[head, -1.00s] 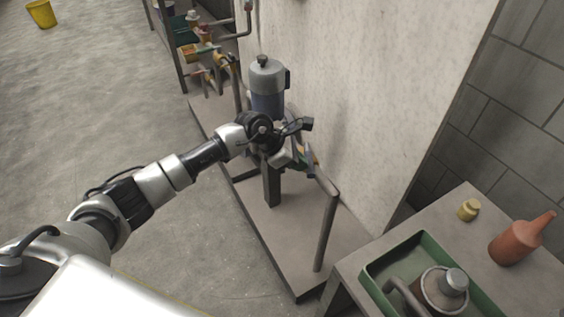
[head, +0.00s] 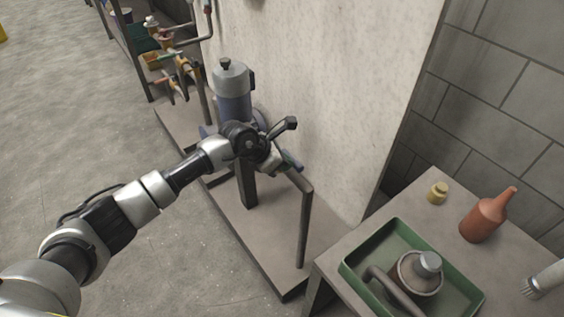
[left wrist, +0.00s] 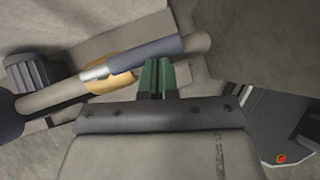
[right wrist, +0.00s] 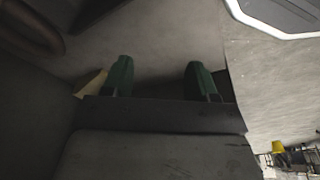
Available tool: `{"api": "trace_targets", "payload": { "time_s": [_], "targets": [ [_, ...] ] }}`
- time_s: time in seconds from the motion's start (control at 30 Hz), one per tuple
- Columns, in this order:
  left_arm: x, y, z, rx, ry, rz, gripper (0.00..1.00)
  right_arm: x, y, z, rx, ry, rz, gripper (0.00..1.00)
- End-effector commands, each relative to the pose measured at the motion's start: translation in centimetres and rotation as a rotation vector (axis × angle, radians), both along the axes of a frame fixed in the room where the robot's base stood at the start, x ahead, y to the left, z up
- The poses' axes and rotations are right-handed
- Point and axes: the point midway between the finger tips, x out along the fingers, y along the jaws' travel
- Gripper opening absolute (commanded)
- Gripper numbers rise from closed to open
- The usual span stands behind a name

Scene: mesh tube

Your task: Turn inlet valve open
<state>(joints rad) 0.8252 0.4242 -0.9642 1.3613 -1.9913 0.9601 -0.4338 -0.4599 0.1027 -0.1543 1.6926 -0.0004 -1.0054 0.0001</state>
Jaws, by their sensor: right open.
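The inlet valve shows in the left wrist view as a yellow body (left wrist: 108,78) on the grey pipe, with a dark blue sleeve or lever (left wrist: 148,54) along it; I cannot tell which. My left gripper (left wrist: 160,75) has its green fingers close together just below the blue part, with nothing clearly seen between them. I cannot tell whether they touch it. In the head view my left gripper (head: 284,163) is at the pipe right of the blue-grey pump (head: 232,92), and my wrist hides most of the valve. My right gripper (right wrist: 158,80) is open and empty in the right wrist view.
The pipe's upright (head: 304,230) stands on a low plinth (head: 265,238) along the wall. Floor at left is clear.

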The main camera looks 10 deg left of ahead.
Motion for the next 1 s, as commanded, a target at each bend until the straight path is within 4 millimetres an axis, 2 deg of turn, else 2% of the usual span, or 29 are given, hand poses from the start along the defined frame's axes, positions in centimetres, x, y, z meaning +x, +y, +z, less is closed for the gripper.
{"api": "trace_targets", "payload": {
  "time_s": [0.43,0.5,0.6,0.73,1.0],
  "targets": [
    [-0.2,0.3,0.5,-0.001,-0.001,-0.001,0.0,0.0,0.0,0.1,0.001,-0.003,0.0,0.58],
    [-0.4,0.9,1.1,0.0,-0.002,0.001,0.0,0.0,0.0,0.2,0.002,-0.01,0.0,0.58],
    [-1.0,1.9,2.6,0.002,-0.004,0.0,0.0,-0.9,-0.2,-1.5,-0.002,0.015,0.001,0.58],
    [-1.9,3.5,4.6,0.002,-0.004,0.0,0.0,-1.3,-0.2,-2.4,-0.002,0.019,0.002,0.58],
    [-3.2,5.8,7.6,0.001,-0.001,0.0,0.0,-1.8,-0.3,-3.4,-0.002,0.022,0.004,0.58]
  ]
}}
